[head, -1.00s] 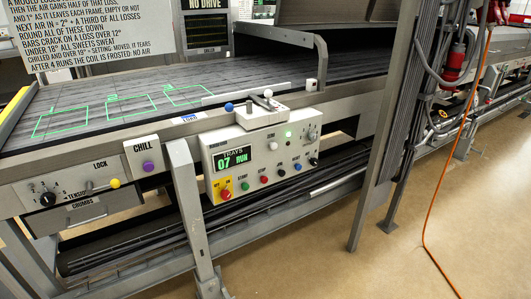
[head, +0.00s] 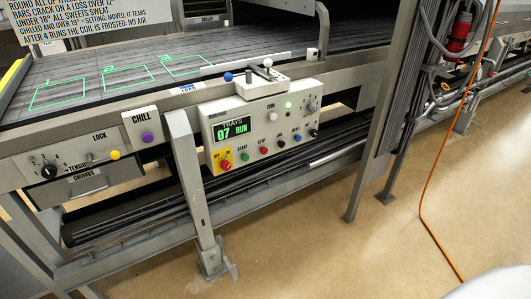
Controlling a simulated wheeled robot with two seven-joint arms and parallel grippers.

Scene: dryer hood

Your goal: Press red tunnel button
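A white control panel (head: 285,113) hangs on the front rail of the conveyor. Its display (head: 231,129) reads "TRAYS 07 RUN" in green. A large red button (head: 226,165) sits on a yellow plate at the panel's lower left. A smaller red button (head: 264,151) is in the row to its right, between a green button (head: 245,156) and a black one (head: 280,144). I cannot read which red button is marked for the tunnel. A pale rounded shape, perhaps part of my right arm, shows at the bottom right corner. Neither gripper is in view.
The conveyor belt (head: 120,80) carries green outlined rectangles. A purple CHILL button (head: 148,137) and a lock and tension panel (head: 75,160) are left of a grey post (head: 190,180). An orange cable (head: 433,180) runs down to the floor. Floor (head: 300,245) before the panel is clear.

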